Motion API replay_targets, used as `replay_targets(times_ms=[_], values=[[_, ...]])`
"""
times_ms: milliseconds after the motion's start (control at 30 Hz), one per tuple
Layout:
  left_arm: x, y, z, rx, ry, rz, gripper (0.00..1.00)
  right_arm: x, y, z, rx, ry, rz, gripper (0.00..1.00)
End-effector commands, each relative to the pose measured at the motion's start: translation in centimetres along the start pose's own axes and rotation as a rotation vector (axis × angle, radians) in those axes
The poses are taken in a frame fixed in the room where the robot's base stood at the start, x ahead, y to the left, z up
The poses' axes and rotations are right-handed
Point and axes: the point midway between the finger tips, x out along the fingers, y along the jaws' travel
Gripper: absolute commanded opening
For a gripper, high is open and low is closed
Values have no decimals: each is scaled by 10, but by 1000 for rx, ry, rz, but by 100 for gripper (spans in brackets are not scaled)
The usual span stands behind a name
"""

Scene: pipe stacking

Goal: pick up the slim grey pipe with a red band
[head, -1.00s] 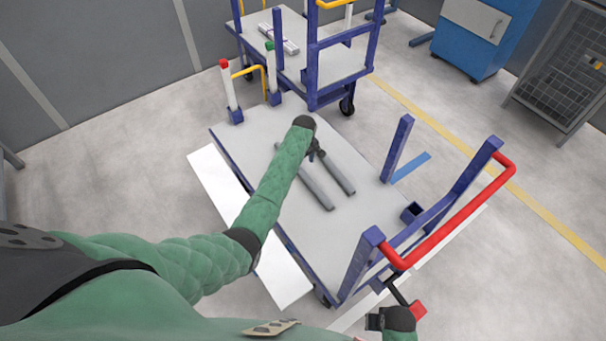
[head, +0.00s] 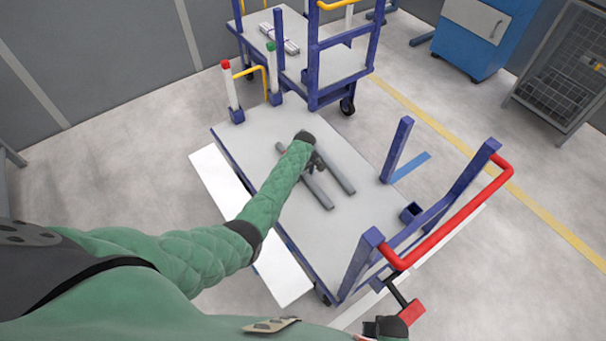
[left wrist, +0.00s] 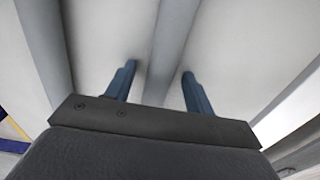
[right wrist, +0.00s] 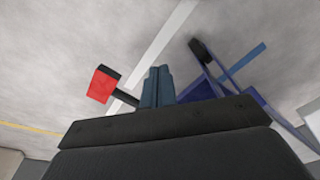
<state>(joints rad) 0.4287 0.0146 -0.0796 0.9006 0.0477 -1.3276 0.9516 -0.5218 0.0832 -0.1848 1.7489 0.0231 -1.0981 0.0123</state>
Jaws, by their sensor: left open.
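Two grey pipes lie side by side on the light grey cart deck. The left pipe (head: 318,192) is partly hidden by my left arm and gripper; the right pipe (head: 338,170) lies apart from it. My left gripper (head: 317,166) is open above the left pipe. In the left wrist view, its fingers (left wrist: 158,88) stand on either side of this pipe (left wrist: 172,45), and the other pipe (left wrist: 42,50) is outside them. Contact cannot be told. My right gripper (right wrist: 157,86) is shut and empty, away from the pipes.
The cart deck (head: 255,130) has blue corner posts (head: 397,150) and a red handle (head: 455,225). White posts with red and green tips (head: 228,85) stand at its far end. A second blue cart (head: 340,65) stands behind. The deck right of the pipes is clear.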

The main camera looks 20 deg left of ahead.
Motion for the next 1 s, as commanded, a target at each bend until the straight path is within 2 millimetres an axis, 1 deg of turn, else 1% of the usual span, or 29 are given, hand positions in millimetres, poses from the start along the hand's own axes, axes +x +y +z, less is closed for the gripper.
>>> replay_targets(times_ms=[33,167,200,267,567,667,767,800,867,900,1000], values=[[0,0,0,0,0,0,50,0,0,0,0,0,0,0],[0,0,0,0,0,0,24,0,0,0,0,0,0,0],[0,0,0,0,0,0,16,0,0,0,0,0,0,0],[0,0,0,0,0,0,4,-1,0,0,0,1,0,0],[-2,0,0,0,1,1,3,0,-1,0,0,0,-1,0],[-7,0,0,0,1,1,3,0,-1,0,0,-4,-1,0],[-17,1,0,0,2,2,3,-2,-1,-1,0,-7,-1,0],[-23,0,0,0,2,2,3,-4,-1,-3,0,-6,-1,0],[-33,0,0,0,2,2,3,-21,-3,-11,0,4,-4,0],[-42,0,0,0,2,3,3,-28,-5,-14,0,5,-5,0],[-51,-1,24,2,-1,2,3,-36,-6,-17,0,5,-7,0]])
